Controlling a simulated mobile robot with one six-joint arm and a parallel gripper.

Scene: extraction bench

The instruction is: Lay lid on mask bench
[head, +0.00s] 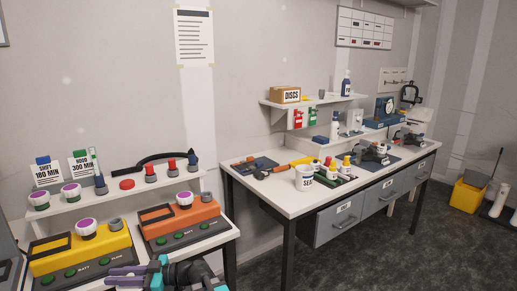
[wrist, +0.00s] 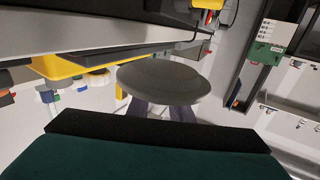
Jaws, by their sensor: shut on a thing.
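A round grey lid (wrist: 165,82) shows in the wrist view, seen nearly edge-on. The purple fingers of my gripper (wrist: 165,112) are shut on it at its near side, and it covers their tips. In the head view my gripper (head: 125,277) is at the bottom, in front of the left bench; I cannot make out the lid there. The mask bench (head: 262,194) looks to be the white-topped desk with grey drawers on the right. Dark grey mask-like items (head: 374,153) sit toward its far end. My gripper is well apart from that desk.
The left bench carries a yellow unit (head: 80,252) and an orange unit (head: 181,220), close to my gripper. On the desk stand a white tub (head: 304,178), tools and small bottles. A wall shelf (head: 315,101) hangs above. Dark floor is open at the right.

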